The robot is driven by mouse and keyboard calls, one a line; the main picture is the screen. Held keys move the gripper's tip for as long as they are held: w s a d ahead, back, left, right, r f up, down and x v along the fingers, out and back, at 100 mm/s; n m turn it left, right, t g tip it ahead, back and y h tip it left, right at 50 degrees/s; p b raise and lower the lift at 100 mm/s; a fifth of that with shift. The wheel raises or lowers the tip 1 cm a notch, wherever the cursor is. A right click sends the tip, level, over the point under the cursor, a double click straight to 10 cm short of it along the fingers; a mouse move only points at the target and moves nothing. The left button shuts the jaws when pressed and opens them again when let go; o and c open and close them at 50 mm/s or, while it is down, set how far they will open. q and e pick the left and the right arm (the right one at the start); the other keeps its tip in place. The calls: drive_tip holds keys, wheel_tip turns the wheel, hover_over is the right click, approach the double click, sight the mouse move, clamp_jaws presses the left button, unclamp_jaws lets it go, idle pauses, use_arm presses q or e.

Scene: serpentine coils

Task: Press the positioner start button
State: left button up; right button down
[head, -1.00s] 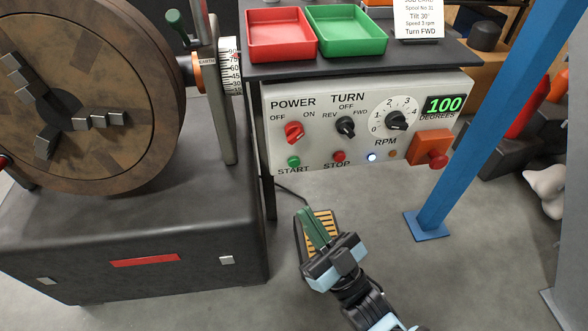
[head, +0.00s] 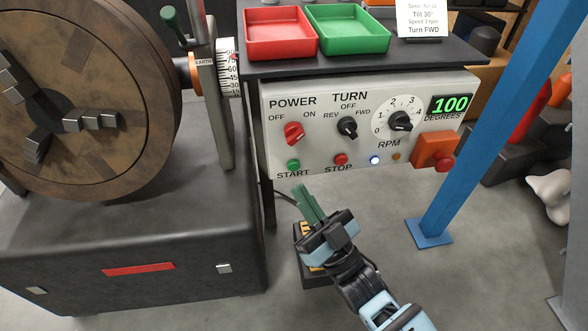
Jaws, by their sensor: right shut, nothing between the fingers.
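The green start button (head: 293,165) sits at the lower left of the white control panel (head: 320,110), above the word START. My right gripper (head: 302,194) has dark green fingers and is shut and empty. In the picture its fingertips are just below the START label, apart from the button as far as I can tell. The red power knob (head: 294,133) is above the button, and the red stop button (head: 340,159) is to its right. My left gripper is not in view.
A black turn knob (head: 347,127), a speed dial (head: 400,121) and a red button on an orange box (head: 434,150) share the panel. The large round positioner plate (head: 90,70) stands at left. A blue post (head: 490,130) rises at right. A pedal (head: 312,272) lies below my right gripper.

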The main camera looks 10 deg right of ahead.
sight(294, 165)
drive_tip(key=w+b, duration=0.1)
drive_tip(key=w, duration=0.2)
idle(0.4)
idle(0.9)
idle(0.7)
drive_tip(key=shift+w, duration=0.1)
drive_tip(key=shift+w+a, duration=0.1)
drive_tip(key=shift+w, duration=0.2)
drive_tip(key=shift+w, duration=0.15)
idle(0.5)
